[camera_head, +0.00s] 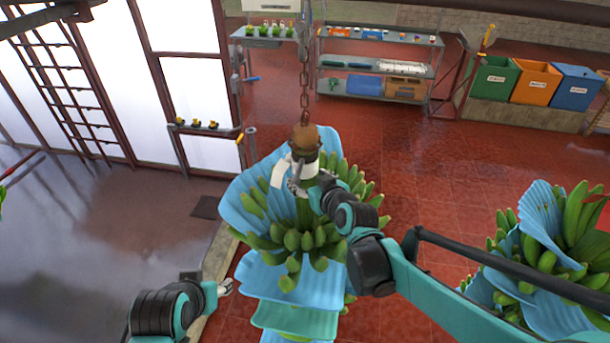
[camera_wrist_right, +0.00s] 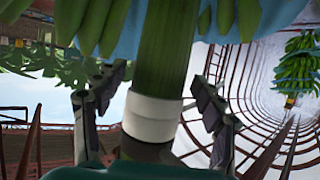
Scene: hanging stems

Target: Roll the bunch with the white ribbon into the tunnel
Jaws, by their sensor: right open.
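A banana bunch (camera_head: 310,236) with blue sheets between its hands hangs from a chain in the middle of the head view. A white ribbon (camera_head: 279,172) is on its stem near the top. In the right wrist view the ribbon (camera_wrist_right: 152,118) wraps the thick green stem (camera_wrist_right: 166,50). My right gripper (camera_head: 298,184) is at the stem; in the wrist view its open fingers (camera_wrist_right: 160,98) stand on both sides of stem and ribbon, with gaps visible. My left gripper (camera_head: 225,287) is low at left, apart from the bunch; its opening is unclear. A pale, ribbed tunnel-like space (camera_wrist_right: 245,85) shows in the wrist view.
Another bunch (camera_head: 545,255) with blue sheets hangs at the right, behind my right arm. Shelves (camera_head: 375,68) and green, orange and blue bins (camera_head: 536,82) stand at the back. A ladder (camera_head: 62,75) stands at the left. Red tiled floor (camera_head: 430,165) between is clear.

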